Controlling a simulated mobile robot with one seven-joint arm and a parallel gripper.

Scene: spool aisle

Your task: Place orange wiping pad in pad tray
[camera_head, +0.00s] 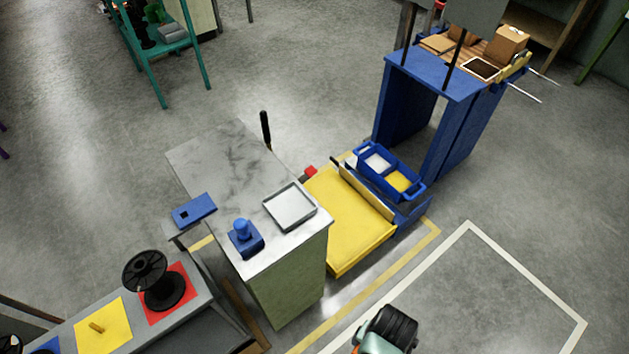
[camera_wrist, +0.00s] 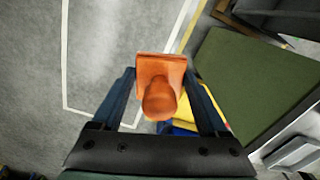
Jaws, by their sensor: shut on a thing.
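In the wrist view, my gripper (camera_wrist: 160,74) is shut on the orange wiping pad (camera_wrist: 150,68), a square block with a round knob facing the camera. The pad sits between the two dark fingers, with grey floor behind it. In the head view, a shallow pale-grey square tray (camera_head: 290,207), which looks like the pad tray, lies empty on the marble-topped cabinet (camera_head: 215,165) near its right edge. Part of a pale tray-like shape (camera_wrist: 294,152) shows at the lower right of the wrist view. My gripper's fingers and the pad are not clearly visible in the head view.
A blue knobbed pad (camera_head: 244,238) and a blue plate (camera_head: 194,211) are on or beside the cabinet top's left side. A yellow platform (camera_head: 345,225) with a blue divided bin (camera_head: 390,172) stands right of the cabinet. Floor at the right is clear.

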